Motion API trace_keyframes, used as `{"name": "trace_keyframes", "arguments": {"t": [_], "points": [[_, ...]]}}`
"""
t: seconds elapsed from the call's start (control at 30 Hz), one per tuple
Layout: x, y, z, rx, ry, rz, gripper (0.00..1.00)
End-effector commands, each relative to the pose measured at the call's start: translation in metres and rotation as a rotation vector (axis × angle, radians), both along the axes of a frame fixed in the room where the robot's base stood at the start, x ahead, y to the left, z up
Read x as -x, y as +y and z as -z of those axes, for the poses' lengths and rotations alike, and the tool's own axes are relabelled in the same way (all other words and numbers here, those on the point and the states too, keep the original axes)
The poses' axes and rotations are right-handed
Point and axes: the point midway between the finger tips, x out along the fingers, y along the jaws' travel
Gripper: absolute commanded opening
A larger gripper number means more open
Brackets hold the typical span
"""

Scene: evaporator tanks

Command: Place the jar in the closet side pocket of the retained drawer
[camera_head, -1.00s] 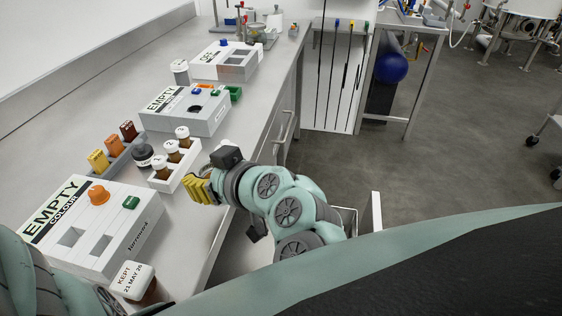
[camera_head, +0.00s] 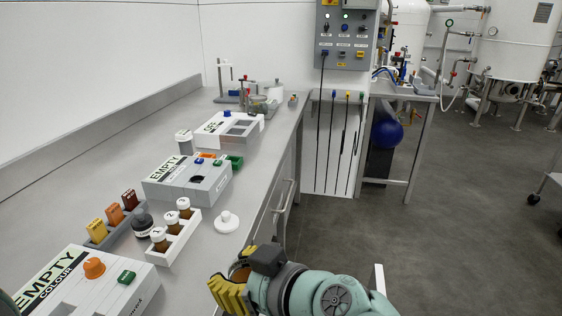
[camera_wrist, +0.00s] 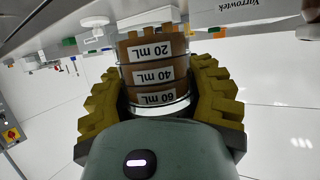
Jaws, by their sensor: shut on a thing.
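My gripper (camera_head: 232,292) is at the front edge of the bench, low in the head view. Its yellow ridged fingers are shut on a jar (camera_head: 240,271) with brown contents, mostly hidden by the fingers and wrist. In the wrist view the jar (camera_wrist: 155,72) sits between both fingers, and its labels 20, 40 and 60 mL appear upside down. A white strip (camera_head: 378,278) stands right of the arm, possibly part of an open drawer. The drawer's inside and its pockets are not visible.
A white knobbed disc (camera_head: 227,221) lies on the bench (camera_head: 235,185) near the gripper. A white rack (camera_head: 175,243) of small bottles and a box marked EMPTY COLOUR (camera_head: 70,285) are to the left. Handles (camera_head: 284,205) project from the bench front.

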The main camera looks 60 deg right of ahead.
Motion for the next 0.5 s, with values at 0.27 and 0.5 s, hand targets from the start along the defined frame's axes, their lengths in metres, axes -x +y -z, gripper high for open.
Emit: {"name": "trace_keyframes", "arguments": {"t": [0.27, 0.5], "points": [[-0.078, 0.005, -0.050, 0.001, 0.010, -0.214, 0.00], [-0.150, 0.032, -0.089, 0.003, 0.017, -0.408, 0.00]]}}
